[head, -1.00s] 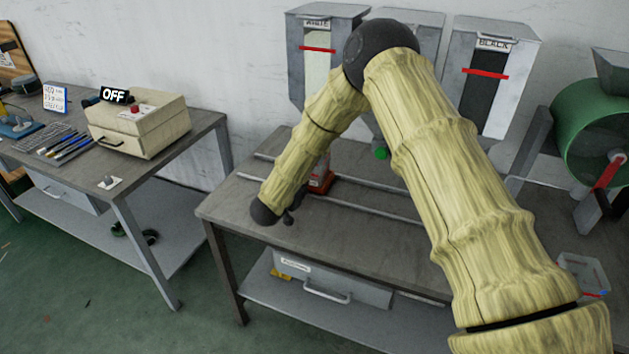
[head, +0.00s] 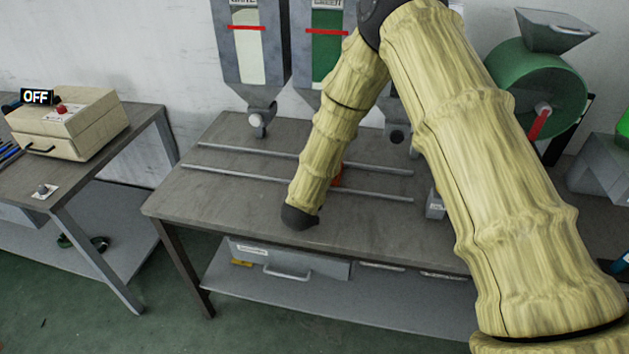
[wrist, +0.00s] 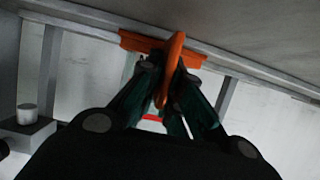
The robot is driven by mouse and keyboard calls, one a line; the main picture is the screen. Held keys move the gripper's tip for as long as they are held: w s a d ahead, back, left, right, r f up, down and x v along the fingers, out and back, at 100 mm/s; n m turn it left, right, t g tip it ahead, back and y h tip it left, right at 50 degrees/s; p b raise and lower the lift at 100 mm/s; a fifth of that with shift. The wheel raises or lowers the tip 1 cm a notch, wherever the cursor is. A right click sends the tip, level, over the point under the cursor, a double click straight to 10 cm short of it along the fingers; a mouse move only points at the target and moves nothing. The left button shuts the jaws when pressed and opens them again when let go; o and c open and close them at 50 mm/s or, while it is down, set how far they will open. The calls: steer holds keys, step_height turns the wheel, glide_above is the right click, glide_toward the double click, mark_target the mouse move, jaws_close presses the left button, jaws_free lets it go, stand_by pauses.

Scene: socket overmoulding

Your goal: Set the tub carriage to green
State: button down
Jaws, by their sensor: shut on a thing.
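The orange tub carriage (head: 337,177) sits on the two rails, mostly hidden behind my arm in the head view. Its orange base and upright handle (wrist: 174,58) show in the wrist view. My gripper (wrist: 165,92) has dark green fingers closed around that handle. In the head view the fingers are hidden by the arm. The carriage stands roughly below the green hopper (head: 326,55), to the right of the white hopper (head: 247,50). Exact alignment with the green outlet cannot be told, since my arm covers that outlet. The tub is not clearly visible.
The rails (head: 245,172) run along the grey table (head: 190,200); their left part is clear. Another outlet (head: 397,134) is partly behind my arm. A green drum (head: 545,90) stands at right. A side table with a cream box (head: 75,125) and OFF sign (head: 36,96) is at left.

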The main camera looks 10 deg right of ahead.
steer(key=shift+s+d, duration=0.2)
steer(key=shift+d, duration=0.2)
steer(key=c, duration=1.6)
jaws_free()
steer(key=v, duration=1.2)
steer(key=shift+a, duration=0.1)
